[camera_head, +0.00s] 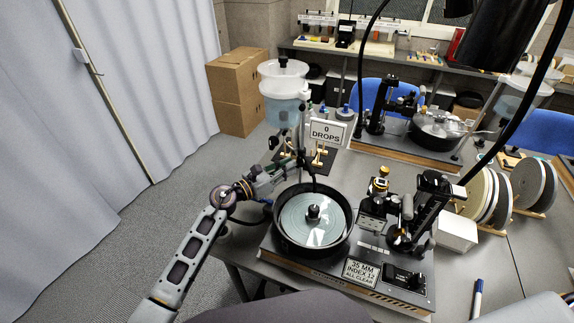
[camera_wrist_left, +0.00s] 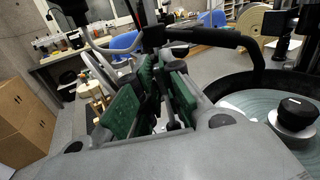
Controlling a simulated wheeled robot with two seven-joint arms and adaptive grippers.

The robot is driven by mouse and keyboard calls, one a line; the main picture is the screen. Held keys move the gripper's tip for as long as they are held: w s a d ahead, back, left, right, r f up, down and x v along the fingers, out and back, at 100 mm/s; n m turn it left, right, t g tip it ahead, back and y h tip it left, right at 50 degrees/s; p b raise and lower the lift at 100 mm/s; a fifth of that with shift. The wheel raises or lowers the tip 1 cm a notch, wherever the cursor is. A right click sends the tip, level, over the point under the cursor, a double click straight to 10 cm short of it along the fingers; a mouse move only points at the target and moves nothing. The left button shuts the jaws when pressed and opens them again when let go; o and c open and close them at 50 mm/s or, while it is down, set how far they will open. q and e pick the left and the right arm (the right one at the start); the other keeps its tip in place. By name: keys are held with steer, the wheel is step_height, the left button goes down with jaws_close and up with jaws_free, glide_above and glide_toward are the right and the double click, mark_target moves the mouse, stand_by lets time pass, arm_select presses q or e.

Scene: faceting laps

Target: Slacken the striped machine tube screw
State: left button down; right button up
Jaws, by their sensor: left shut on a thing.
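My left gripper (camera_head: 286,169) reaches in from the left to the drip tank's post, beside the near lapping machine (camera_head: 345,275). In the left wrist view its green-padded fingers (camera_wrist_left: 154,98) are close together around a small dark part (camera_wrist_left: 171,112), probably the tube screw; the fingers hide much of it. A clear drip tank (camera_head: 284,100) stands on the post above. A black tube (camera_head: 312,172) hangs down toward the round lap (camera_head: 312,221) in its black pan. My right gripper is not in view.
A sign reading "0 DROPS" (camera_head: 327,133) stands just behind the gripper. A second machine (camera_head: 432,130) stands farther back. Lap discs (camera_head: 487,195) and a white box (camera_head: 457,231) stand at right. A marker (camera_head: 478,298) lies on the table at front right.

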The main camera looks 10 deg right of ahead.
arm_select(q)
steer(key=n+p, duration=0.2)
steer(key=n, duration=0.2)
steer(key=n+p, duration=0.3)
steer(key=n, duration=0.1)
steer(key=n+p, duration=0.2)
steer(key=n, duration=0.2)
steer(key=shift+w+a+f, duration=0.15)
steer(key=shift+w+f, duration=0.05)
steer(key=shift+w, duration=0.05)
steer(key=c, duration=1.6)
jaws_free()
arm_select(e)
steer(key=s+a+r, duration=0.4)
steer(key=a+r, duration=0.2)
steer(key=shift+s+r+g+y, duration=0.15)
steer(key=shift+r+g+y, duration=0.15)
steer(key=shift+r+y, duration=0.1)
arm_select(q)
steer(key=shift+o, duration=0.2)
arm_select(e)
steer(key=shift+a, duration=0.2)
